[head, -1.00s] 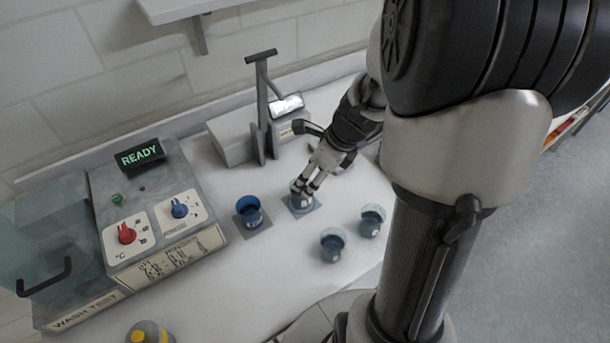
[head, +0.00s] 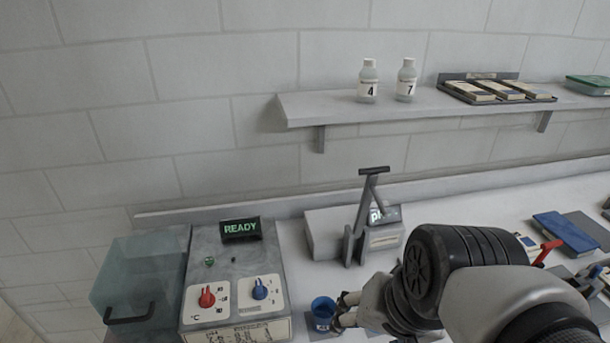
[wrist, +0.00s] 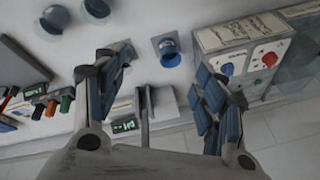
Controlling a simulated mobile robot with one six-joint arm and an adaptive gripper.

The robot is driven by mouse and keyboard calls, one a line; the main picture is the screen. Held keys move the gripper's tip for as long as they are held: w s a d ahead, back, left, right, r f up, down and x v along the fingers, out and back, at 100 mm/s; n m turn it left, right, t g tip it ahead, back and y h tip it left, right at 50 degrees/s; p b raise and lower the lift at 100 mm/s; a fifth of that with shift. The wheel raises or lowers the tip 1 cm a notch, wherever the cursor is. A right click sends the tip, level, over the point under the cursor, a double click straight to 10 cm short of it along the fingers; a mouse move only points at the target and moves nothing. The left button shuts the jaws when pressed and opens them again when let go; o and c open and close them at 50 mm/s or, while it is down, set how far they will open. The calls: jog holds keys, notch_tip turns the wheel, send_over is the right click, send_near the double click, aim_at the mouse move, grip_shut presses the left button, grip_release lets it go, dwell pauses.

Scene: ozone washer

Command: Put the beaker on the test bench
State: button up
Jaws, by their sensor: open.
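A blue beaker (head: 322,308) stands upright on a dark square pad on the white bench top (head: 294,262). The beaker also shows in the wrist view (wrist: 168,51). Two more beakers, one (wrist: 55,18) and another (wrist: 96,8), stand at the top left of the wrist view. My gripper (head: 345,311) appears just right of the blue beaker in the head view. In the wrist view my gripper (wrist: 165,82) is open with nothing between its fingers, and the blue beaker lies beyond the gap. The left finger covers part of the bench.
The wash test unit (head: 236,285) with red and blue knobs reads READY, beside a clear box (head: 140,280). A pH meter (head: 328,232) with an upright stand (head: 366,205) is behind the gripper. A shelf (head: 440,103) holds bottles. A blue book (head: 566,232) lies right.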

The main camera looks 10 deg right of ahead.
jog(key=s+n, duration=0.2)
jog(key=n, duration=0.1)
jog(key=s+r+n, duration=0.1)
jog(key=n, duration=0.1)
jog(key=shift+s+a+h, duration=0.2)
jog(key=shift+a+h, duration=0.05)
jog(key=shift+h, duration=0.05)
